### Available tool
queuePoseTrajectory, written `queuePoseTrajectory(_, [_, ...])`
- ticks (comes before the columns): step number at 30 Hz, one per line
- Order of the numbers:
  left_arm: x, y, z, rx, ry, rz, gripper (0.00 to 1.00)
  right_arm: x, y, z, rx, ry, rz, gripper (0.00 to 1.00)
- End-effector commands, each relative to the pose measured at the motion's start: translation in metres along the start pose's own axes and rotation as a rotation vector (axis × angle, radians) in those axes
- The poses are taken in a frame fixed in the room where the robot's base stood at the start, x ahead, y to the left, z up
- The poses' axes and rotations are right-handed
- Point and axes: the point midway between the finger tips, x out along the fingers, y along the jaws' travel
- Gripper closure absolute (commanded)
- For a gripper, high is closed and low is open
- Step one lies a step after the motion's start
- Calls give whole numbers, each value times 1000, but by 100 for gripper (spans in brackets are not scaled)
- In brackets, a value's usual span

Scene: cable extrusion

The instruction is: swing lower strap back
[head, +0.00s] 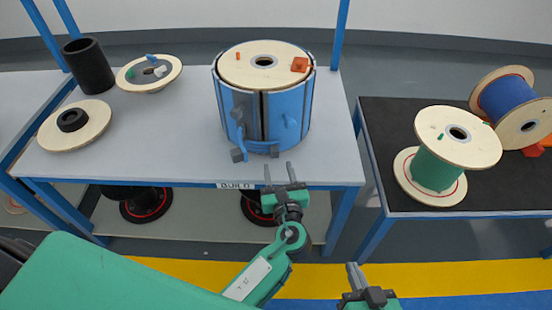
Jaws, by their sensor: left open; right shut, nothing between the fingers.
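A blue drum (290,105) with a wooden top disc (245,72) stands upright on the grey table. The lower strap (258,147) is a blue band low on the drum's front. A grey and blue latch piece (238,154) sticks out at its left, and a grey piece (274,152) is at its right. Whether the strap is fastened is too small to tell. My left gripper (279,170) is open and empty, just in front of the strap at the table's front edge. My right gripper (355,268) is shut and empty, low and in front of the table.
Wooden discs (90,128) and a black cylinder (88,66) stand at the table's left. Blue posts rise at its back. A black-topped table (395,125) on the right holds a green spool (437,170) and a blue spool (503,100). The grey table's front middle is clear.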

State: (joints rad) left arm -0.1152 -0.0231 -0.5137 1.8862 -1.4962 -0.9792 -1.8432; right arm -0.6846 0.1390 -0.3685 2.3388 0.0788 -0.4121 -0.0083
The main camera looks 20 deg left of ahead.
Motion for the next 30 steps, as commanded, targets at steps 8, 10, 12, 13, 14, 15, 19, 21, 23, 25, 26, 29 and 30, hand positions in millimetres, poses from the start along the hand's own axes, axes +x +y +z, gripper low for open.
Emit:
queuePoseTrajectory(8, [42,0,-1,-1,0,0,56,3,-2,-10,1,95,-9,100])
queuePoseTrajectory(10, [47,0,0,-1,0,0,56,4,-2,-14,0,111,-8,100])
queuePoseTrajectory(12, [50,0,0,0,0,0,56,4,-2,-15,-1,119,-8,100])
queuePoseTrajectory(13, [50,0,0,0,0,-1,56,4,-2,-16,-1,121,-8,100])
queuePoseTrajectory(14, [51,0,0,0,1,-1,56,4,-2,-16,-1,122,-8,100])
queuePoseTrajectory(15, [51,0,0,0,1,-1,56,4,-2,-16,-1,123,-8,100])
queuePoseTrajectory(19, [51,0,0,0,1,-1,56,4,-2,-16,-1,123,-8,100])
queuePoseTrajectory(21, [51,0,0,0,1,-1,60,4,-2,-16,-1,123,-8,100])
queuePoseTrajectory(23, [51,0,0,0,1,-1,72,4,-2,-16,-1,123,-8,100])
queuePoseTrajectory(25, [51,0,0,-1,1,-1,86,4,-2,-16,-1,123,-8,100])
queuePoseTrajectory(26, [51,0,0,-1,1,-1,92,4,-2,-16,-1,122,-7,100])
queuePoseTrajectory(29, [51,0,0,-1,1,-1,100,4,-2,-16,-1,122,-7,100])
queuePoseTrajectory(30, [51,0,0,-1,1,-1,100,4,-2,-16,-1,122,-7,100])
